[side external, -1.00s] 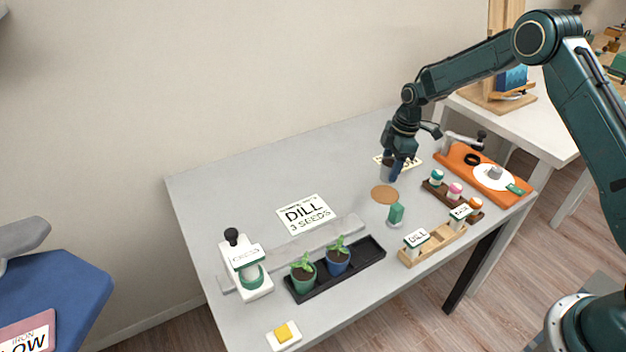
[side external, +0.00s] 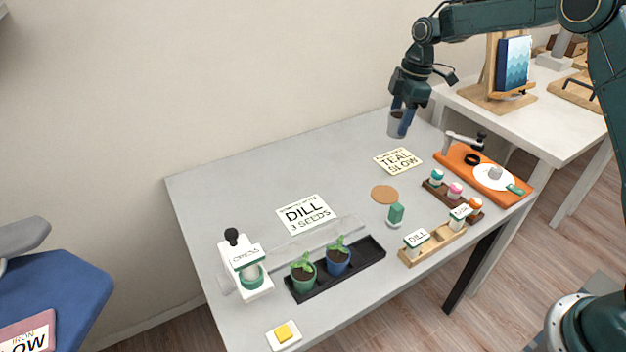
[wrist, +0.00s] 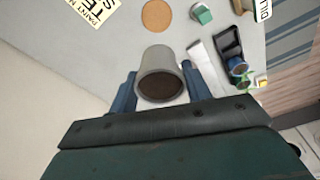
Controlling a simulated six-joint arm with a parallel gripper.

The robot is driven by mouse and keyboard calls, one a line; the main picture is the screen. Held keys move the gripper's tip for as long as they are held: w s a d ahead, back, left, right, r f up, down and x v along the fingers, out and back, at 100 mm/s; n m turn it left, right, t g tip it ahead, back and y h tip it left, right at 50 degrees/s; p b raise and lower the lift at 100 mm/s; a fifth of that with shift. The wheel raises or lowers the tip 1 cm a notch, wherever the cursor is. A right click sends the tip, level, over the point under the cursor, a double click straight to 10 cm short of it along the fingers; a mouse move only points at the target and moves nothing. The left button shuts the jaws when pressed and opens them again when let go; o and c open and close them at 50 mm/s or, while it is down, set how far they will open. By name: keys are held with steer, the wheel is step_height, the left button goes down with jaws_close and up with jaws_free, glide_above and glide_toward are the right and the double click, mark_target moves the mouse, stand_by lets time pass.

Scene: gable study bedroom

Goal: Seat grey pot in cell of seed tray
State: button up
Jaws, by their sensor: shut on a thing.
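My gripper (side external: 403,120) is shut on the grey pot (side external: 396,126) and holds it in the air above the back right of the grey table. The wrist view shows the grey pot (wrist: 160,77) upright between the blue fingers, with dark soil inside. The black seed tray (side external: 368,254) lies at the table's front, well to the left of the pot. A green pot (side external: 303,281) with a seedling and a blue pot (side external: 338,264) with a seedling stand in it; the right end of the tray is empty. The seed tray (wrist: 228,44) also shows in the wrist view.
A white press (side external: 245,266) stands left of the tray. Cards (side external: 304,213) lie flat. The table's back middle is clear.

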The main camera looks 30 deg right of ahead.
stand_by(0.5)
steer(key=s+a, duration=0.5)
steer(key=a, duration=0.4)
glide_above(364, 253)
steer(key=f, duration=1.5)
steer(key=shift+s+d+f, duration=0.1)
steer(key=shift+d+f, duration=0.2)
steer(key=shift+f, duration=0.05)
steer(key=shift+f, duration=0.1)
steer(key=shift+f, duration=1.8)
steer(key=shift+f, duration=0.4)
